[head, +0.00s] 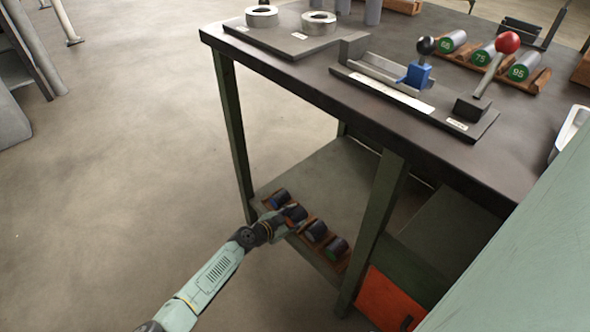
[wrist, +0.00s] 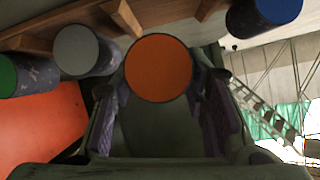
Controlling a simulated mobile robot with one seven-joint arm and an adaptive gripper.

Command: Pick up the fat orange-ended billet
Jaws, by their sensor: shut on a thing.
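The orange-ended billet (wrist: 158,68) shows its round orange end in the middle of the wrist view, between the fingers of my gripper (wrist: 160,112). My gripper is shut on it. In the head view my gripper (head: 286,222) is at the lower shelf of the bench, over the billet row, and the orange end (head: 292,208) shows only partly behind it. I cannot tell whether the billet is clear of its wooden rack (head: 265,202).
A blue-ended billet (wrist: 277,12), a grey-ended billet (wrist: 75,50) and a green-ended billet (wrist: 5,76) lie beside it in the rack. The dark benchtop (head: 300,75) overhangs the shelf. A green leg (head: 378,205) stands right of the row. Open floor (head: 120,150) lies left.

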